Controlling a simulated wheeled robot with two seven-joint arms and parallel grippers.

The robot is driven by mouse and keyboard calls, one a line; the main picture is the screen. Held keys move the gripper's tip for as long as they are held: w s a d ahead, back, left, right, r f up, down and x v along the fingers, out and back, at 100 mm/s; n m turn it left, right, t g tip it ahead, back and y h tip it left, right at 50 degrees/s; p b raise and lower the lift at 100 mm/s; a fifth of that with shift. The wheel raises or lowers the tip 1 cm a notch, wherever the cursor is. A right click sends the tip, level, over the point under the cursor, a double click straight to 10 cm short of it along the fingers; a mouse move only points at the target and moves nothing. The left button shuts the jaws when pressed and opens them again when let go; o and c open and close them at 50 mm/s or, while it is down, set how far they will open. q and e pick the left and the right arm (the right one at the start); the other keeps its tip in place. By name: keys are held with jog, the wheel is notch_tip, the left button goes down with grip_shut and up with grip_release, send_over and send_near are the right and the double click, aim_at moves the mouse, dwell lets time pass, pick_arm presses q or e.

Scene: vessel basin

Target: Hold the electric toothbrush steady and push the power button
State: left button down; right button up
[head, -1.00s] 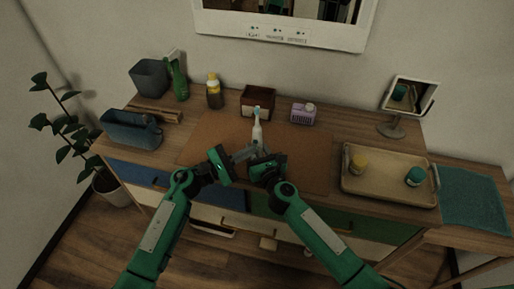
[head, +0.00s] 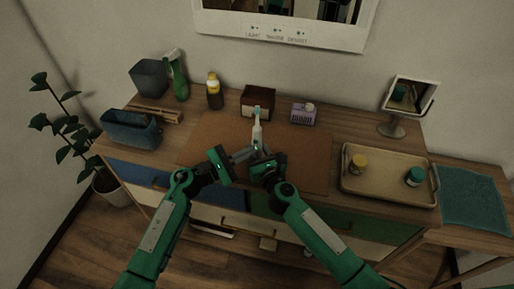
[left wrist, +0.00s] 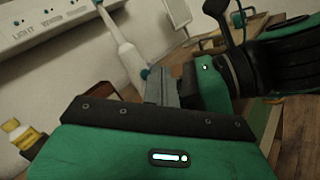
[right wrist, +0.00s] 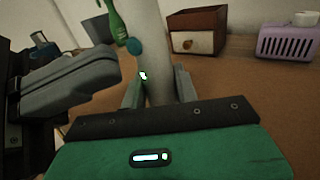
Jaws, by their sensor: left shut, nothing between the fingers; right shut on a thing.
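The white electric toothbrush (head: 257,134) stands upright over the brown mat, head up. My right gripper (head: 263,154) is shut on its handle; in the right wrist view the fingers (right wrist: 160,88) clasp the handle (right wrist: 151,57) from both sides. A round teal button (right wrist: 134,46) shows on the handle above these fingers. It also shows in the left wrist view (left wrist: 144,73). My left gripper (head: 246,153) is shut and empty, just left of the toothbrush. Its fingertips (left wrist: 162,76) are very close to the button; I cannot tell whether they touch it. The toothbrush's lower end is hidden.
Behind the brown mat (head: 205,145) stand a dark red box (head: 258,99), a purple basket (head: 303,113) and a yellow-capped bottle (head: 214,92). A tray (head: 388,190) with two jars lies right, below a stand mirror (head: 405,95). A blue bin (head: 130,128) is left.

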pick_arm(q)
jog(key=shift+w, duration=0.1)
dwell(0.3)
jog(key=shift+w+d, duration=0.15)
jog(key=shift+w, duration=0.15)
jog(key=shift+w, duration=0.25)
dwell(0.5)
jog(key=shift+s, duration=0.65)
jog(key=s+a, duration=0.2)
jog(key=s, duration=0.3)
jog(key=shift+s, duration=0.4)
